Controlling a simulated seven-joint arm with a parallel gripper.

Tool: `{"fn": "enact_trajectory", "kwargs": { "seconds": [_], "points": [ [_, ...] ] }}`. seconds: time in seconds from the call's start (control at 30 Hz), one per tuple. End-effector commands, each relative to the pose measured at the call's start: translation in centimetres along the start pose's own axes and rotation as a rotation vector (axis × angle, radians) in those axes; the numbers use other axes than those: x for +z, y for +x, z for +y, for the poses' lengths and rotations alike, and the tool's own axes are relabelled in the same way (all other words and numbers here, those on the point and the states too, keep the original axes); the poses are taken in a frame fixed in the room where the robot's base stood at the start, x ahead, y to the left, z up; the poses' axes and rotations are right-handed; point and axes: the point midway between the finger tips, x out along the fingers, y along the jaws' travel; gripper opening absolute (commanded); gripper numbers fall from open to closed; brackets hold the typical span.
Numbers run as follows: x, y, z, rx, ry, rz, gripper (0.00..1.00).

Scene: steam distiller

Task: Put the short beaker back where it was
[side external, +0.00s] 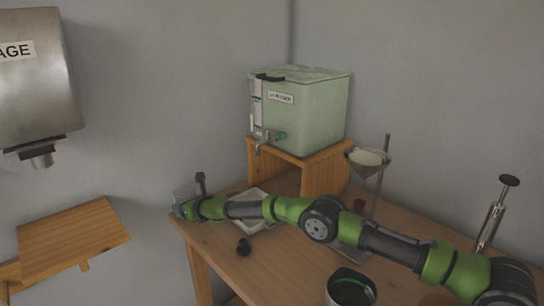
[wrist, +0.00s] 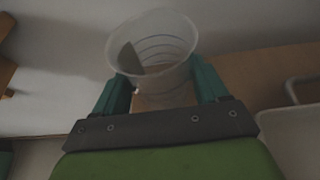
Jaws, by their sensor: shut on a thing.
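The short beaker (wrist: 152,45) is a clear, ringed cup in the wrist view, upright between the two green fingers of my gripper (wrist: 158,88). My gripper is shut on its sides. In the side view the beaker (side external: 183,194) shows faintly at the far left corner of the wooden table, with my gripper (side external: 187,208) around it. I cannot tell whether its base touches the table. It looks empty.
A white tray (side external: 252,226) lies under my arm. The green distiller tank (side external: 310,108) stands on a wooden stand (side external: 327,177).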

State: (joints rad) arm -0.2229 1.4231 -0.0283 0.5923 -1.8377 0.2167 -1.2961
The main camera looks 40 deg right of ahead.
Motion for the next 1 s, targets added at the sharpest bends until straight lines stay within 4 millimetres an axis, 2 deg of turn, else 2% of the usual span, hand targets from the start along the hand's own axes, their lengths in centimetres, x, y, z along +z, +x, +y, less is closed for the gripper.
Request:
{"fn": "enact_trajectory", "kwargs": {
  "seconds": [0.17, 0.2, 0.37, 1.0],
  "points": [
    [-0.24, 0.10, 0.01, 0.000, 0.000, 0.000, 0.28],
    [-0.29, 0.11, 0.02, 0.000, 0.001, 0.001, 0.76],
    [-0.27, 0.10, 0.01, 0.000, 0.000, 0.001, 0.99],
    [0.08, -0.88, 0.15, 0.000, -0.006, -0.001, 0.99]
  ]
}}
